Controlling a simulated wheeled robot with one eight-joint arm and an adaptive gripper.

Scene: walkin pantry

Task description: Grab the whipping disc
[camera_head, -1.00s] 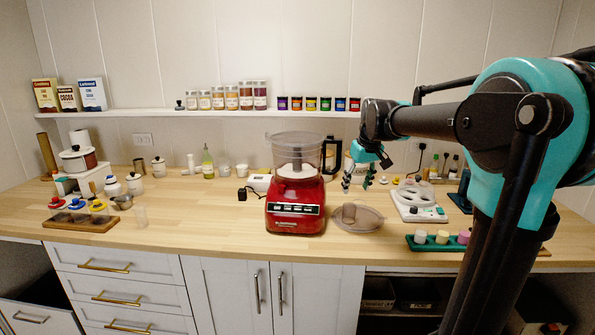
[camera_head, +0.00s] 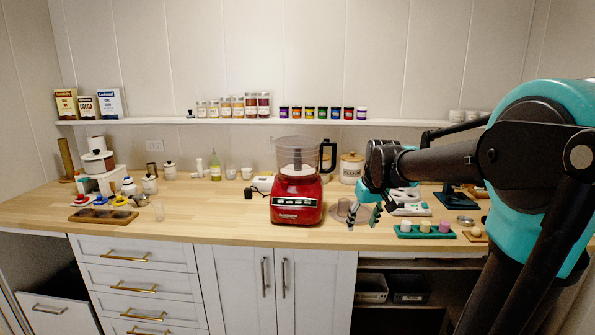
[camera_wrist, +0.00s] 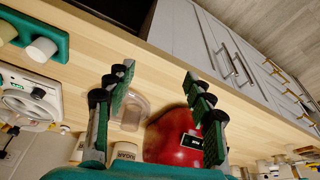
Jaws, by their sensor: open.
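A red food processor (camera_head: 296,205) with a clear bowl (camera_head: 298,154) stands on the counter; its red body also shows in the wrist view (camera_wrist: 172,140). A white piece (camera_head: 299,171) sits low inside the bowl. I cannot tell whether it is the whipping disc. A clear lid-like piece (camera_head: 343,208) lies right of the processor, partly hidden by my gripper; it also shows between the fingers in the wrist view (camera_wrist: 128,113). My gripper (camera_head: 364,214) is open and empty, in front of that clear piece in the picture. Its spread fingers show in the wrist view (camera_wrist: 158,76).
A green tray (camera_head: 426,232) with round pieces and a white appliance (camera_head: 409,207) stand to the right. A lidded canister (camera_head: 351,168) is behind. A brown tray (camera_head: 103,217) and small jars are at left. The counter's front left-middle (camera_head: 220,215) is clear.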

